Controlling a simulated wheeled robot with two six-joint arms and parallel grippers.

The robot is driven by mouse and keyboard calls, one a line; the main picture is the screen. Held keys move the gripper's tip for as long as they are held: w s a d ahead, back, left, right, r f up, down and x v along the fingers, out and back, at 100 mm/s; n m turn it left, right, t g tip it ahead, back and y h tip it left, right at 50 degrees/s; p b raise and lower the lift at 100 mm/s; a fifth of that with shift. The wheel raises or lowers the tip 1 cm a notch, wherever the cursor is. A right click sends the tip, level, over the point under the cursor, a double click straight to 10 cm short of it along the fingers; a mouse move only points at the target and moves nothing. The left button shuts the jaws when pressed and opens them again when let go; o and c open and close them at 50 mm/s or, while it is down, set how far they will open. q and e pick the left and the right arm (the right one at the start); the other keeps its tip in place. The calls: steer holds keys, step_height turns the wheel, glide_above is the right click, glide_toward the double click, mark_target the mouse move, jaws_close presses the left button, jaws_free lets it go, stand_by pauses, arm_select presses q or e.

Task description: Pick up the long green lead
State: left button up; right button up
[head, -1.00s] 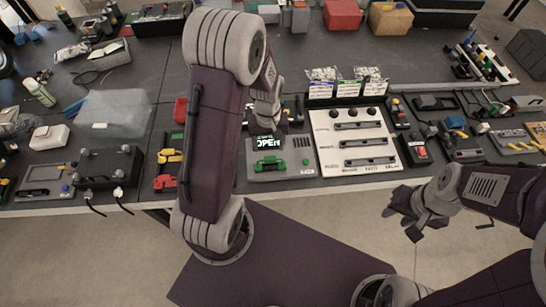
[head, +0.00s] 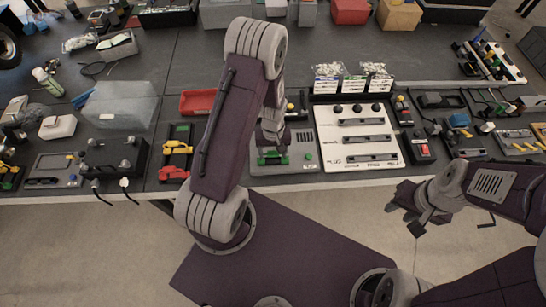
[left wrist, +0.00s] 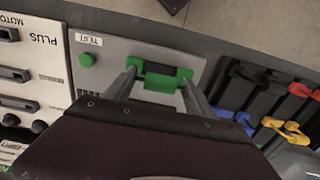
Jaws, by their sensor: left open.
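A green piece with a dark middle (left wrist: 160,75) sits on a grey panel (left wrist: 190,48) labelled TEST, beside a round green button (left wrist: 86,60). I cannot tell whether this piece is the long green lead. My left gripper (left wrist: 157,82) is open, with one finger at each side of the green piece; contact cannot be made out. In the head view the green piece (head: 272,158) shows just below my left gripper (head: 271,138), which partly hides the panel. My right gripper (head: 408,204) hangs off the table's front edge at the right, away from the panel; its jaws are unclear.
A white panel with black handles (head: 355,137) adjoins the grey panel on the right. Red and yellow clips (head: 175,158) lie to the left. Thin leads (head: 490,103) lie at the far right, their colours unclear. In the wrist view, black holders carry blue, yellow and red pieces (left wrist: 285,130).

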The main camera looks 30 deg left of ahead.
arm_select(q)
jaws_close()
steer(key=shift+r, duration=0.6)
step_height(320, 180, up, 2)
steer(key=shift+w+r+b, duration=0.1)
steer(key=shift+r+b, duration=0.15)
steer(key=shift+b, duration=0.05)
steer(key=w+d+r+b, duration=0.1)
steer(key=w+d+r, duration=0.2)
steer(key=d+r, duration=0.4)
steer(key=d, duration=0.4)
steer(key=shift+r, duration=0.25)
